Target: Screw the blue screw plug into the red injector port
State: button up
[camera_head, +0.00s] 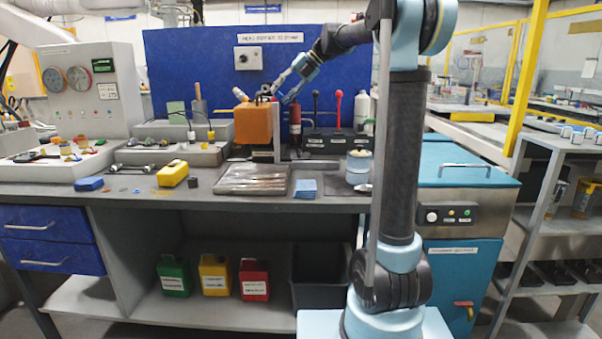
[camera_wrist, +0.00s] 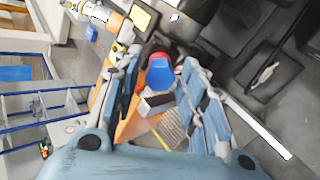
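A blue rounded piece, which looks like the blue screw plug (camera_wrist: 160,74), shows between my fingertips in the wrist view. Red shows right behind its upper edge, perhaps the red injector port (camera_wrist: 177,57). I cannot tell whether the two are joined. My gripper (camera_wrist: 160,66) has its fingers apart on either side of the blue piece, with narrow gaps visible. In the head view my gripper (camera_head: 283,97) is low over the back of the bench, at the right of an orange box (camera_head: 257,124). The plug and port cannot be made out there.
A red bottle-like cylinder (camera_head: 295,113) stands just right of the orange box. A dark box with levers (camera_head: 335,141) and a white bottle (camera_head: 361,110) are further right. A metal tray (camera_head: 252,179) lies in front. A blue panel (camera_head: 215,75) stands behind.

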dwell(0.5)
jog(key=n, duration=0.4)
jog(key=shift+n, duration=0.4)
jog(key=n, duration=0.7)
jog(key=shift+n, duration=0.9)
jog(key=n, duration=0.8)
jog(key=shift+n, duration=1.2)
